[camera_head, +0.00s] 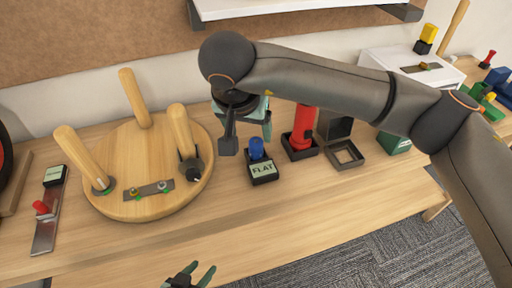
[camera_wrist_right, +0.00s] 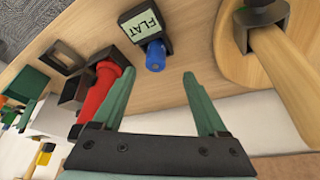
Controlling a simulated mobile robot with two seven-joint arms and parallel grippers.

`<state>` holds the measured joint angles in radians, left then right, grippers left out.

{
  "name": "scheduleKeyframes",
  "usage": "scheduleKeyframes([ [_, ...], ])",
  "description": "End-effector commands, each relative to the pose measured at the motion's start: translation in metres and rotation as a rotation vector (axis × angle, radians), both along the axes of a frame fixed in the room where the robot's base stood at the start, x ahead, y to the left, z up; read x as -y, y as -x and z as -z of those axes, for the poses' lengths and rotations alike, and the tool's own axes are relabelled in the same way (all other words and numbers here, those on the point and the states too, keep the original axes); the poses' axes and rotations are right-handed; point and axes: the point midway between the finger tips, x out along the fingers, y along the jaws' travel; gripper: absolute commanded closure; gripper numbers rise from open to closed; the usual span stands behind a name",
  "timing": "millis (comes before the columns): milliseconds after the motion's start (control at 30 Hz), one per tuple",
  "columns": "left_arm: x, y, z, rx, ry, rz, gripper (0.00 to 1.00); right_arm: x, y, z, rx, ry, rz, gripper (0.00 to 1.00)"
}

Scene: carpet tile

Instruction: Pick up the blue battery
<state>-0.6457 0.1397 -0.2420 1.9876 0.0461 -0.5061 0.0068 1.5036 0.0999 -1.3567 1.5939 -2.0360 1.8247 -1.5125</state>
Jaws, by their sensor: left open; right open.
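The blue battery (camera_head: 257,148) stands upright in a small black holder (camera_head: 263,178) labelled FLAT, on the wooden table. In the right wrist view the battery (camera_wrist_right: 155,55) points toward the space between my fingertips. My right gripper (camera_head: 248,142) is open and empty, just behind and above the battery; its two teal fingers (camera_wrist_right: 158,80) straddle the line to the battery without visibly touching it. My left gripper (camera_head: 199,270) is open and empty at the bottom of the head view, by the table's front edge.
A round wooden stool top (camera_head: 150,208) with several legs lies left of the holder. A red flashlight (camera_head: 302,125) stands right of it, beside an empty dark square frame (camera_head: 344,155). A white box (camera_head: 400,62) is behind. Bare table lies in front of the holder.

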Motion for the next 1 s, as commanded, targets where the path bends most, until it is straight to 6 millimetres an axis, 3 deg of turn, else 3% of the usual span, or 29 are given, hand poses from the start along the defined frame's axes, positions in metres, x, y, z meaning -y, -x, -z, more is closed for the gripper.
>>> scheduleKeyframes([
  [533, -0.001, -0.004, -0.005, 0.012, 0.000, -0.002, 0.50, 0.014, -0.023, 0.058, -0.004, -0.002, 0.002, 0.24],
  [867, -0.002, -0.004, -0.005, 0.014, -0.001, -0.003, 0.50, 0.014, -0.027, 0.065, -0.001, -0.002, -0.001, 0.24],
  [1000, -0.002, -0.004, -0.005, 0.014, -0.002, -0.004, 0.50, 0.014, -0.026, 0.064, -0.001, -0.002, -0.001, 0.40],
])
